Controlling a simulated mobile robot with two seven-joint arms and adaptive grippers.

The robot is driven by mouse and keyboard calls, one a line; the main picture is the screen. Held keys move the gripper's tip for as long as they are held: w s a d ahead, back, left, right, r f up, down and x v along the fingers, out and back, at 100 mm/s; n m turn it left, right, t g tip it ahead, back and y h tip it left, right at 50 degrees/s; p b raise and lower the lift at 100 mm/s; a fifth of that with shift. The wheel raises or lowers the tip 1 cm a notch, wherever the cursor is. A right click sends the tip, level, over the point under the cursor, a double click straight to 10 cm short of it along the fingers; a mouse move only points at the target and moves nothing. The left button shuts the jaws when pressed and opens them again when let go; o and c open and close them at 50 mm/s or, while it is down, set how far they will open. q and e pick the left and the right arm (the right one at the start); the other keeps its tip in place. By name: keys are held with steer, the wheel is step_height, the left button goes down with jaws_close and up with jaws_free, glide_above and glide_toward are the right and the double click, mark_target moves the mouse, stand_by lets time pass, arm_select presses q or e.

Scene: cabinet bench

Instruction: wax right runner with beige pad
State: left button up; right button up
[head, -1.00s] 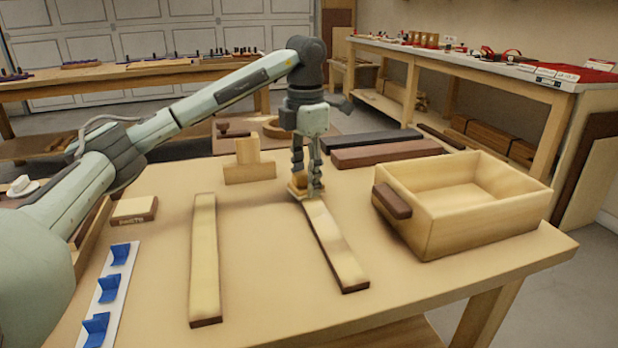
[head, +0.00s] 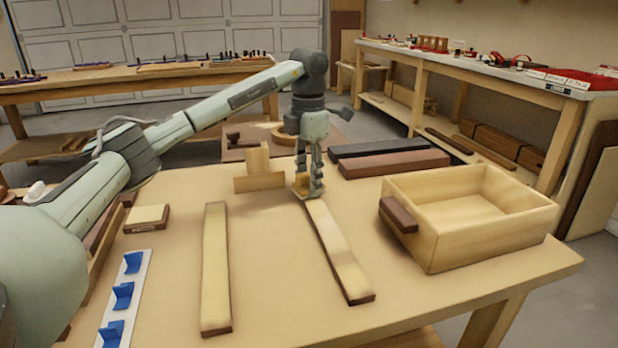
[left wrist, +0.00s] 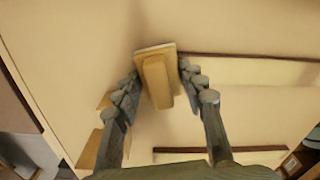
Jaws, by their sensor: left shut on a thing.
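The right runner (head: 341,252) is a pale strip with a dark side, lying lengthwise on the bench. The left runner (head: 215,270) lies apart to its left. My left gripper (head: 309,188) points down at the right runner's far end, shut on the beige pad (head: 301,187). In the left wrist view the pad (left wrist: 158,80) sits between the fingers, at the end of the right runner (left wrist: 250,70). Whether the pad's underside touches the runner is hidden. My right gripper is not in view.
A wooden drawer box (head: 485,238) stands to the right of the right runner. A T-shaped wooden block (head: 258,170) stands left of the gripper. Dark bars (head: 395,163) lie behind. A cream-topped block (head: 147,218) and blue clips on a white strip (head: 123,296) are at left.

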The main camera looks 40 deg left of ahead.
mark_target(308, 173)
arm_select(q)
steer(key=shift+r+p, duration=2.2)
steer(key=shift+r, duration=0.8)
steer(key=shift+r, duration=0.1)
steer(key=shift+r, duration=1.4)
